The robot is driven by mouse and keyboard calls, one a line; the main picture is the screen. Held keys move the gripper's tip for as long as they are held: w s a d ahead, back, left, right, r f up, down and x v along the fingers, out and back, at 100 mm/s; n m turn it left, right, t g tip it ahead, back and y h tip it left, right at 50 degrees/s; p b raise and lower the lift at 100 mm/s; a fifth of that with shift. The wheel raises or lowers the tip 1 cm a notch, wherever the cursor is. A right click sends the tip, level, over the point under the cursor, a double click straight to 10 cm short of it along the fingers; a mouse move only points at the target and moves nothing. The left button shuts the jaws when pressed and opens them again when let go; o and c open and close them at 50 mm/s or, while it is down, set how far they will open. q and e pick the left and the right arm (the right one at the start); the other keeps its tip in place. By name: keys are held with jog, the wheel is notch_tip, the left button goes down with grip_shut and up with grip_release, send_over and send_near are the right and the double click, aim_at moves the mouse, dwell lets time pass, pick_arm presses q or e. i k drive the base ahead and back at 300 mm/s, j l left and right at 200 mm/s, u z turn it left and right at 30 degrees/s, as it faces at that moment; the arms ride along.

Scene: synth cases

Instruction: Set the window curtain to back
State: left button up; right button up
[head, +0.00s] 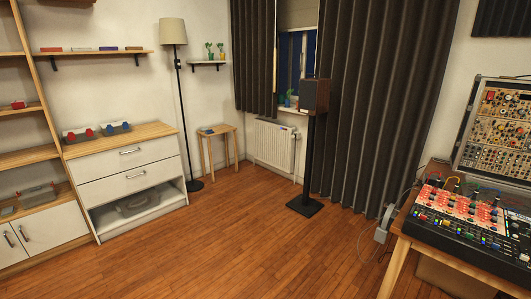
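The window curtain is dark grey and hangs in two pleated parts. The wide right part (383,95) reaches nearly to the floor, and the narrower left part (253,55) ends above the radiator. Between them a strip of window (291,58) shows dark blue glass, with a beige blind (297,14) over its top. Neither of my grippers is in view.
The speaker stand (309,155) rises from a black base on the wooden floor. A table with electronic gear (468,224) is at the right, with cables beside it. A floor lamp (173,32), stool (218,131) and white drawer unit (129,165) are at the left. The middle floor is clear.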

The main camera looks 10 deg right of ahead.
aim_at(275, 41)
jog(key=i+z, duration=0.15)
jog(key=i, duration=0.4)
jog(key=i+z, duration=0.15)
jog(key=i, duration=0.4)
jog(key=i+z, duration=0.15)
jog(key=i, duration=0.4)
jog(key=i+j+z, duration=0.15)
jog(key=i, duration=0.35)
jog(key=i+j+z, duration=0.15)
jog(key=i, duration=0.4)
jog(key=i+j, duration=0.25)
jog(key=i, duration=0.25)
jog(key=i+j, duration=0.3)
jog(key=i, duration=0.2)
